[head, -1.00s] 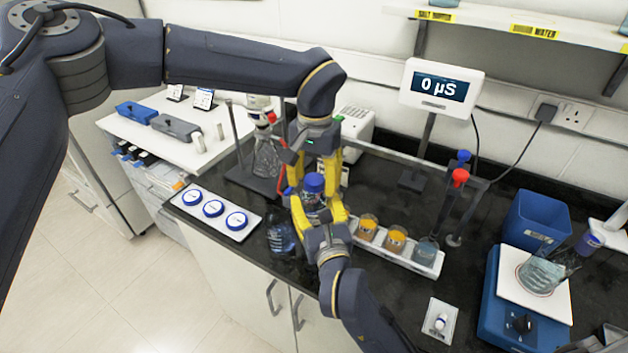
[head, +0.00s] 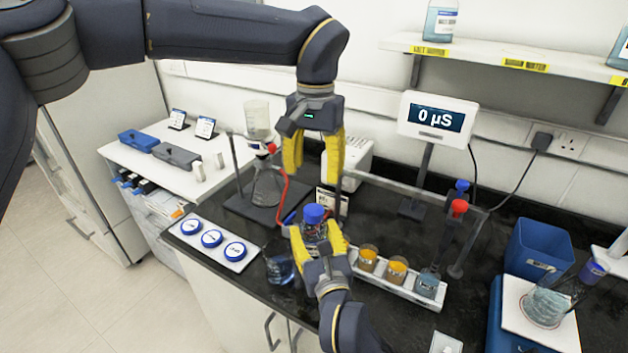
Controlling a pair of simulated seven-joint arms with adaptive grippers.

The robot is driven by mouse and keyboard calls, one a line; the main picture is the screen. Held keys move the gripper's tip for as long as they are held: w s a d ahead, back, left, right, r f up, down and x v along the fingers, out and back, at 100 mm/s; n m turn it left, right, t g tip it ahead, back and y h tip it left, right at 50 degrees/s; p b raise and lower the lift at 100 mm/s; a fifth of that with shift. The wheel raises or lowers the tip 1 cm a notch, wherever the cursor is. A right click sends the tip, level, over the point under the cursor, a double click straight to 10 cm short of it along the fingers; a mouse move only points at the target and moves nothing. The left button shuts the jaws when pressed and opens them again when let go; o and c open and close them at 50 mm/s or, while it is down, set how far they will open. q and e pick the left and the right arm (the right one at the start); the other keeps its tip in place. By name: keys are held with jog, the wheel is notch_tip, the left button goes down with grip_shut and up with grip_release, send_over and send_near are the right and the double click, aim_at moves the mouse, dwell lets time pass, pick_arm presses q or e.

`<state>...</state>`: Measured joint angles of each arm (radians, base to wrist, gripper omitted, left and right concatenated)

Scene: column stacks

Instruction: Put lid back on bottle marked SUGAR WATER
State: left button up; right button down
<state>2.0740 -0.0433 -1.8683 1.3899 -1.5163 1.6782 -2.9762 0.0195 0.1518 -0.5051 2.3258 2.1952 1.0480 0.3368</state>
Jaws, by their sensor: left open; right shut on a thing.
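A bottle (head: 314,231) with a blue lid (head: 314,213) on its top stands upright near the front edge of the black bench. Its label cannot be read. My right gripper (head: 318,238) is shut on the bottle's body from the front, with one yellow finger on each side. My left gripper (head: 318,163) is open and empty, pointing down above and behind the blue lid, apart from it. Whether the lid is fully seated cannot be told. A clear bottle on the shelf (head: 441,20) holds bluish liquid above a yellow label.
A beaker (head: 280,263) stands left of the held bottle. A white rack (head: 400,284) with small beakers is to its right. A white strip with round blue pieces (head: 212,238) lies left. A retort stand with a flask (head: 267,186) and the meter (head: 437,117) stand behind.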

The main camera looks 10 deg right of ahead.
pick_arm(q)
jog(key=shift+r, duration=0.3)
dwell(0.4)
